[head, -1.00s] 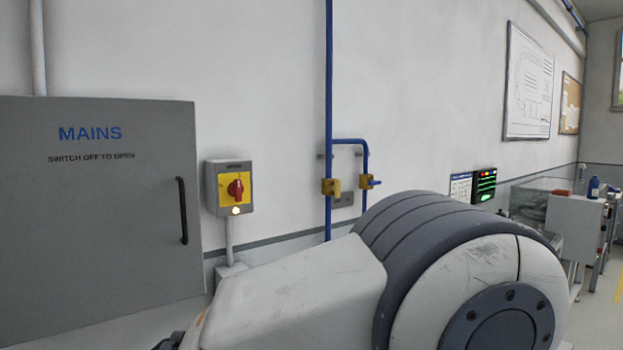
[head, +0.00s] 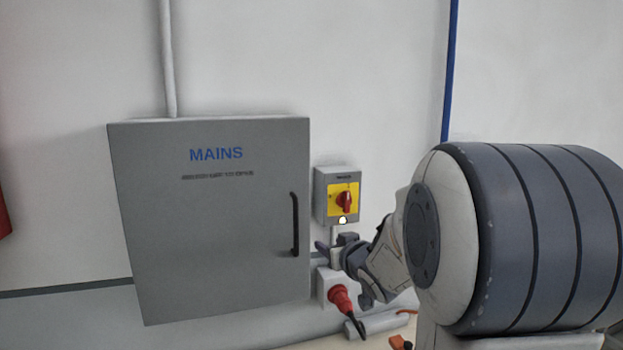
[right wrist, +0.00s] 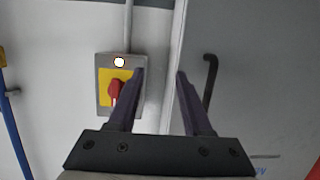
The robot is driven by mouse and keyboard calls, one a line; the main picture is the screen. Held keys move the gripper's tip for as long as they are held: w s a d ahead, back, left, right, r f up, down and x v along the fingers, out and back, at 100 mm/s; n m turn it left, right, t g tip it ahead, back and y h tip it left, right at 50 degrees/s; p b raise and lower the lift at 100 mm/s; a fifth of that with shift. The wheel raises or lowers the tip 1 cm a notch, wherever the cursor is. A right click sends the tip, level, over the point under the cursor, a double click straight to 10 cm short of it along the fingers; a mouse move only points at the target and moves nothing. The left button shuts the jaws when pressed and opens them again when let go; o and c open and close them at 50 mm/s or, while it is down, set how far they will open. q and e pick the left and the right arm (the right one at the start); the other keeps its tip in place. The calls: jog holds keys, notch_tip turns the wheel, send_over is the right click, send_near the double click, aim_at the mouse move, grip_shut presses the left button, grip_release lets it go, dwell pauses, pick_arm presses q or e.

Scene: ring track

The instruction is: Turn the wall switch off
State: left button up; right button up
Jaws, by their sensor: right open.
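The wall switch is a grey box (head: 323,193) with a yellow plate and a red rotary knob (head: 344,202). A bright lamp (head: 342,220) is lit below the knob. My right gripper (head: 345,262) is below the switch box, apart from the knob. In the right wrist view the gripper (right wrist: 160,74) is open with nothing between its fingers. There the picture is upside down, and the red knob (right wrist: 115,92) shows left of the left finger, which overlaps the box edge. My left gripper is not in view.
The grey MAINS cabinet (head: 215,250) is closed, with a dark handle (head: 295,225), left of the switch. A red plug (head: 341,298) with a cable sits in a socket below the switch. A blue pipe (head: 449,75) runs up the wall at right.

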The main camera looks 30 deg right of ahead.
aim_at(348, 194)
jog(key=s+d+r+t+p, duration=0.1)
jog(key=s+d+r+t, duration=0.25)
jog(key=d+r, duration=0.45)
jog(key=w+p, duration=0.1)
jog(key=w, duration=0.2)
jog(key=w+d+p, duration=0.1)
jog(key=w, duration=0.2)
jog(key=w+d+p, duration=0.1)
jog(key=w+p, duration=0.1)
jog(key=w, duration=0.1)
jog(key=shift+w+r, duration=0.1)
jog(key=shift+w, duration=0.05)
jog(key=shift+w+g+h, duration=0.25)
jog(key=shift+w+h, duration=0.1)
jog(key=shift+h, duration=0.05)
grip_shut()
